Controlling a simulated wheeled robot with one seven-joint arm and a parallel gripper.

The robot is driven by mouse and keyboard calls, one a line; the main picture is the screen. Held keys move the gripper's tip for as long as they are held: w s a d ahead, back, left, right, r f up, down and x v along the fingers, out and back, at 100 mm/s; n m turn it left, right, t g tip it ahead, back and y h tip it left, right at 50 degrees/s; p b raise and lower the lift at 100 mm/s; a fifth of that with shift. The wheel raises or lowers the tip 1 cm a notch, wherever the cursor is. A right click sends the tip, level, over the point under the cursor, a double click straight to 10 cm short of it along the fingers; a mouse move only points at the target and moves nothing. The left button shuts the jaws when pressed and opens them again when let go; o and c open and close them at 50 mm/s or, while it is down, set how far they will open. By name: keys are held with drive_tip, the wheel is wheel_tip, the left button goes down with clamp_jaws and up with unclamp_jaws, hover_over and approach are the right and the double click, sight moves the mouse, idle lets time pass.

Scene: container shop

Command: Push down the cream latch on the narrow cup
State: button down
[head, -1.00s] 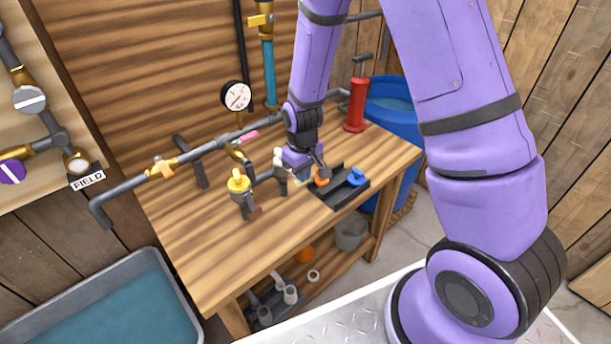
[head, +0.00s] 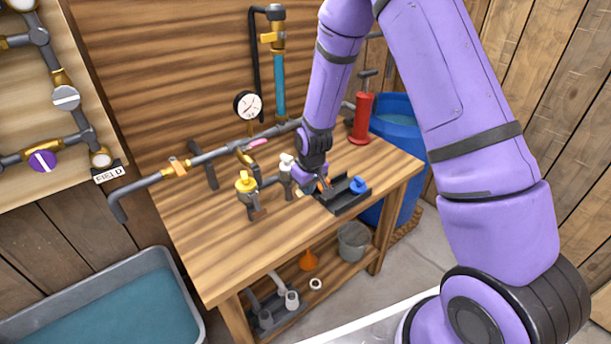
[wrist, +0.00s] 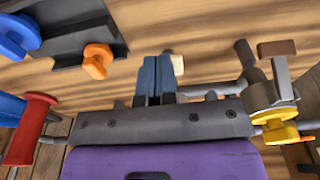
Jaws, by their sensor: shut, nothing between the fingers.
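The cream latch (wrist: 178,64) is a small block at the end of a dark lever in the wrist view, just right of my fingertips. In the head view it is a pale spot (head: 300,192) beside my gripper. The narrow cup is mostly hidden; a fitting with a white top (head: 287,160) stands behind the latch on the bench. My gripper (wrist: 157,60) is shut and empty, its two blue-grey fingers together beside the latch. I cannot tell whether they touch it. In the head view the purple hand (head: 308,173) hides the fingertips.
A yellow-topped fitting (head: 246,182) with a brown latch (wrist: 277,48) stands to the left. A black tray (head: 345,204) with a blue knob (head: 358,185) and an orange knob (wrist: 97,60) lies to the right. A red pump (head: 362,118) stands behind. The front bench top is clear.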

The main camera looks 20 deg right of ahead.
drive_tip(key=f+t, duration=0.2)
drive_tip(key=shift+w+a+t+y, duration=0.1)
drive_tip(key=shift+w+t+y, duration=0.1)
drive_tip(key=shift+t+y, duration=0.2)
idle(0.4)
drive_tip(key=shift+r, duration=0.1)
drive_tip(key=shift+r, duration=0.7)
drive_tip(key=v, duration=1)
drive_tip(key=shift+s+r, duration=0.15)
drive_tip(key=shift+r, duration=0.25)
idle(0.3)
